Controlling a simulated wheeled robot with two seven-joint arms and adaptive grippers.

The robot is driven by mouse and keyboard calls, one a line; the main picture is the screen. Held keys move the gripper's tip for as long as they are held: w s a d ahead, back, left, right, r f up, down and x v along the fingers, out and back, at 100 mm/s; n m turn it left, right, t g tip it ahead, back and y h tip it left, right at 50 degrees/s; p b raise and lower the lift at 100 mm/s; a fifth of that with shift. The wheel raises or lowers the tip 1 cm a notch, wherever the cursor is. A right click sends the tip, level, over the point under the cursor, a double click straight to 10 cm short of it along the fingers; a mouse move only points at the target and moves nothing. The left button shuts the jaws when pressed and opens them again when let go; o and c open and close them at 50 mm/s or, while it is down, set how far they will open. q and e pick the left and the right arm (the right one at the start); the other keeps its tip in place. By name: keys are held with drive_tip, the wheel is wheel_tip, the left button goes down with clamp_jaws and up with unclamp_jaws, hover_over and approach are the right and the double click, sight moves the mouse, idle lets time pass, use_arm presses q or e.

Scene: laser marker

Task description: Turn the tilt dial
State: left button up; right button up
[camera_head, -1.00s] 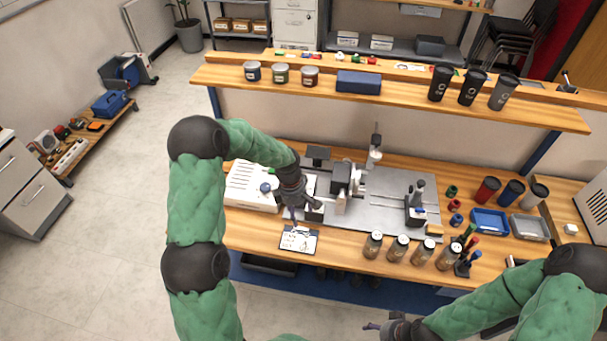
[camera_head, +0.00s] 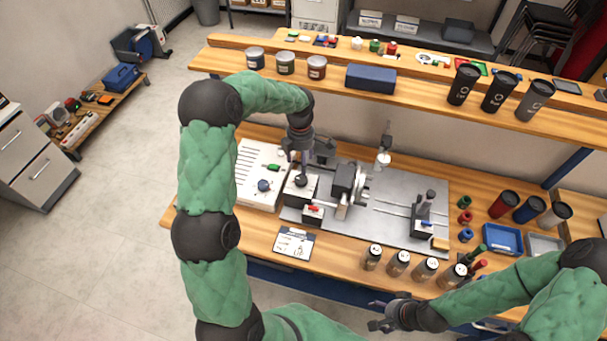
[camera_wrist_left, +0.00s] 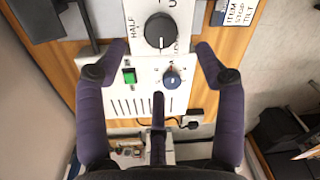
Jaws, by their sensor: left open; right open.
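A large black dial (camera_wrist_left: 160,30) on a white face shows at the top of the left wrist view, with the word HALF beside it. It shows in the head view (camera_head: 300,181) on a small white box. A smaller blue dial (camera_wrist_left: 172,79) sits beside a green switch (camera_wrist_left: 129,75) on the slotted white unit (camera_head: 250,190). Which dial is the tilt dial I cannot read. My left gripper (camera_wrist_left: 161,48) is open and empty, its fingers spread on both sides of the black dial's lower edge; contact is not visible. My right gripper (camera_head: 374,314) is open and empty, near the bench's front edge.
A printed card (camera_head: 293,243) lies at the bench front. A grey plate (camera_head: 385,190) carries the marker fixture right of the boxes. A shelf (camera_head: 420,95) with jars and dark tumblers runs behind.

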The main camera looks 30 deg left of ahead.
sight(302, 179)
use_arm(q)
drive_tip(key=f, duration=0.8)
drive_tip(key=shift+s+d+f, duration=0.2)
drive_tip(key=shift+f, duration=0.2)
drive_tip(key=c, duration=1.1)
